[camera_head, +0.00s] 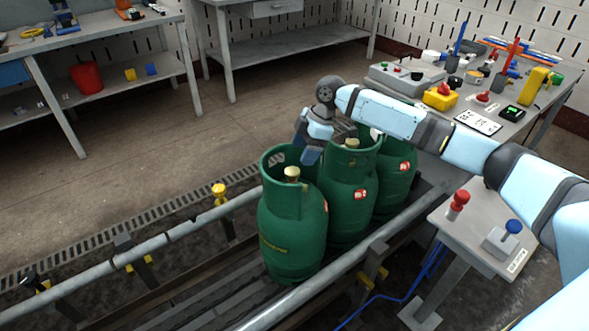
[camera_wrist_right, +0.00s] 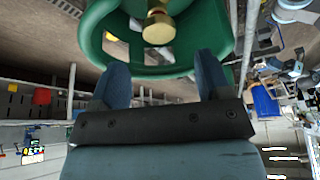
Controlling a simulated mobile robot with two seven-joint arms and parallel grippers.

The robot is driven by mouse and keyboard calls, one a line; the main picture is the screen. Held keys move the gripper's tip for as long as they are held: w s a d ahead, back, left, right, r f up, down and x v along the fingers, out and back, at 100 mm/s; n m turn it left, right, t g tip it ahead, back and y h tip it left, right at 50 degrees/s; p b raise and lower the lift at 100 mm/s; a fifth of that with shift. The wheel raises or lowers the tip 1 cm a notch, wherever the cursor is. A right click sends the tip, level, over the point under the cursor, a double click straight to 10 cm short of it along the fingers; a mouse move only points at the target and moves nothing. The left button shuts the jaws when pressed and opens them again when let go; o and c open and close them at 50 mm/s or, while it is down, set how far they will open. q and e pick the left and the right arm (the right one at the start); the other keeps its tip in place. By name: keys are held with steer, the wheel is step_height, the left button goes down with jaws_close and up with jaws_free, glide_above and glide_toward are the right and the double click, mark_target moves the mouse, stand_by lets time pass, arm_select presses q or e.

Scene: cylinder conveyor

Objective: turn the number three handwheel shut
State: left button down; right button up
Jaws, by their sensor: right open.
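Three green gas cylinders stand upright in a row: the front one (camera_head: 290,232), the middle one (camera_head: 345,205) and the rear one (camera_head: 396,180). Brass valve tops show inside the collars of the front (camera_head: 292,174) and middle (camera_head: 351,144) cylinders; my arm hides the rear one. My right gripper (camera_head: 320,148) is above the front and middle collars, open and empty. In the wrist view its blue fingers (camera_wrist_right: 163,68) point at a green collar (camera_wrist_right: 205,30) with a brass valve (camera_wrist_right: 158,28) beyond the tips, apart from them. My left gripper is not in view.
The cylinders stand on a conveyor between metal rails (camera_head: 180,230). A pedestal (camera_head: 470,232) with a red knob and a blue knob stands at right. A cluttered bench (camera_head: 545,110) is behind my right arm. The floor left of the conveyor is clear.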

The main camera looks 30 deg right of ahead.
mark_target(293, 171)
steer(key=b+x, duration=0.1)
steer(key=x, duration=0.5)
steer(key=shift+w+a+f, duration=0.1)
steer(key=shift+a+f, duration=0.05)
steer(key=shift+f, duration=0.1)
steer(key=c, duration=0.9)
